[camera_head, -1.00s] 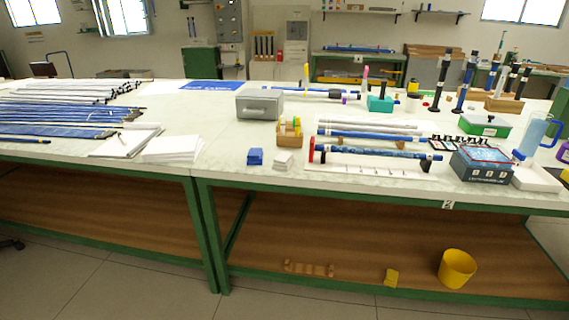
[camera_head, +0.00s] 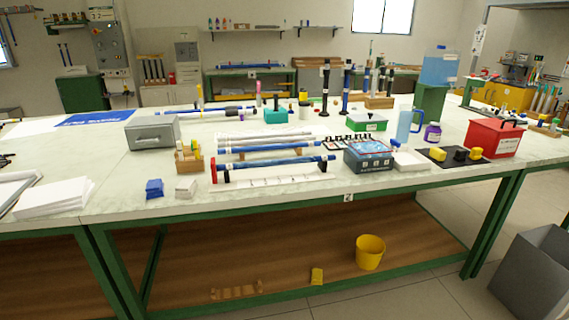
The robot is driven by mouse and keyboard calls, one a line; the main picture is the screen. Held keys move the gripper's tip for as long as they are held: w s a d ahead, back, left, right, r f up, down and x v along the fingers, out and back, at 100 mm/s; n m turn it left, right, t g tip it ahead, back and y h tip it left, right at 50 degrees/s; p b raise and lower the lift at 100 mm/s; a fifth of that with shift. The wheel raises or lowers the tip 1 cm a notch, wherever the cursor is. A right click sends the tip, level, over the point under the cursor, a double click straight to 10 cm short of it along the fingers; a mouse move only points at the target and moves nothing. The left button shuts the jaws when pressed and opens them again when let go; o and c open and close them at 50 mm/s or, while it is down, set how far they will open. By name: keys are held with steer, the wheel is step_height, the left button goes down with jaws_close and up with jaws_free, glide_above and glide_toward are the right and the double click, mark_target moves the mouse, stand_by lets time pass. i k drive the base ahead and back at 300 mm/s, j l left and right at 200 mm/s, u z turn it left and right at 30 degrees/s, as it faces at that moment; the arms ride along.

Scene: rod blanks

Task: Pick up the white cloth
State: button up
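A small folded white piece (camera_head: 186,189), which looks like the white cloth, lies near the front edge of the long workbench (camera_head: 120,205). A small folded blue cloth (camera_head: 154,188) lies just to its left. A larger flat white item (camera_head: 410,162) lies right of the dark blue box; I cannot tell whether it is cloth or a tray. My gripper is not in view.
A wooden holder (camera_head: 189,160) and a grey metal box (camera_head: 152,133) stand behind the white piece. A rod rack (camera_head: 270,176) is to its right. White paper sheets (camera_head: 55,198) lie left. A grey bin (camera_head: 535,275) stands on the floor at right.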

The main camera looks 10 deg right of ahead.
mark_target(186, 188)
steer(key=u, duration=0.25)
steer(key=i+l+u, duration=0.15)
steer(key=u, duration=0.25)
steer(key=i+l+u, duration=0.15)
steer(key=u, duration=0.2)
steer(key=i+l+u, duration=0.15)
steer(key=u, duration=0.25)
steer(key=i+l, duration=0.15)
steer(key=l, duration=0.2)
steer(key=i+l+u, duration=0.15)
steer(key=l, duration=0.2)
steer(key=i+l, duration=0.1)
steer(key=l, duration=0.3)
steer(key=i+l+u, duration=0.1)
steer(key=l, duration=0.25)
steer(key=i+l+u, duration=0.1)
steer(key=l, duration=0.3)
steer(key=i+l, duration=0.3)
steer(key=i, duration=0.2)
